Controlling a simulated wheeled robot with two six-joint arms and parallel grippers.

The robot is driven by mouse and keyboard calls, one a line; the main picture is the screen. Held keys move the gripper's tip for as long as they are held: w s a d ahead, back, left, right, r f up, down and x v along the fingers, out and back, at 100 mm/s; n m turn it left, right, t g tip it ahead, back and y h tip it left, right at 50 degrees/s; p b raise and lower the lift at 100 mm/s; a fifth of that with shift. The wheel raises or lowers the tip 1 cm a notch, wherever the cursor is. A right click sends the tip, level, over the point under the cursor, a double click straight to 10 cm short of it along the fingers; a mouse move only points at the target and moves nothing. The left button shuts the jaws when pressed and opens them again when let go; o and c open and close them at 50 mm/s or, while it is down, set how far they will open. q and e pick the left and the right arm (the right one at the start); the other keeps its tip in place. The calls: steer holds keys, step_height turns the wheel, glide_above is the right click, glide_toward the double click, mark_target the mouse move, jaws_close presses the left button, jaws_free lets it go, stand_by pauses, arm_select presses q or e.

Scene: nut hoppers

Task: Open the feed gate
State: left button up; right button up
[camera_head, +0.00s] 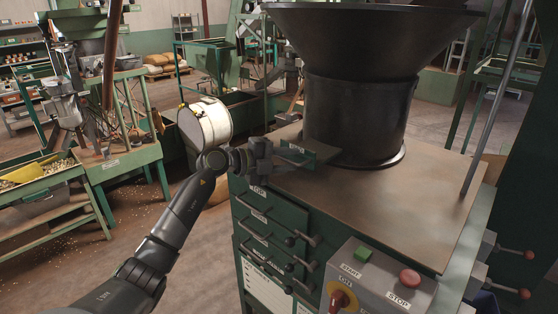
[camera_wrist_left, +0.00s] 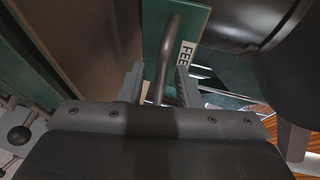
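The feed gate (camera_head: 322,151) is a green plate with a pale label at the left foot of the black hopper. In the left wrist view the gate's green plate (camera_wrist_left: 197,22) shows part of a label reading "FEE", and a bent grey bar handle (camera_wrist_left: 165,60) stands on it. My left gripper (camera_head: 275,156) is at the gate's left end. In the left wrist view its fingers (camera_wrist_left: 160,86) are apart, one on each side of the handle, with a gap visible on the left side. The handle is mostly hidden in the head view. My right gripper is not in view.
The black hopper (camera_head: 355,115) stands on the machine's brown top (camera_head: 425,200). Below are green drawers with bar handles (camera_head: 270,218) and a grey control box (camera_head: 378,285) with green and red buttons. A white drum (camera_head: 205,123) is behind my left forearm.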

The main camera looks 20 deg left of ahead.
arm_select(q)
steer(key=shift+s+a, duration=0.15)
steer(key=shift+a, duration=0.1)
steer(key=b+v, duration=0.6)
steer(key=v, duration=1)
steer(key=shift+s+a+r, duration=0.15)
steer(key=shift+s+r, duration=0.05)
steer(key=shift+s, duration=0.1)
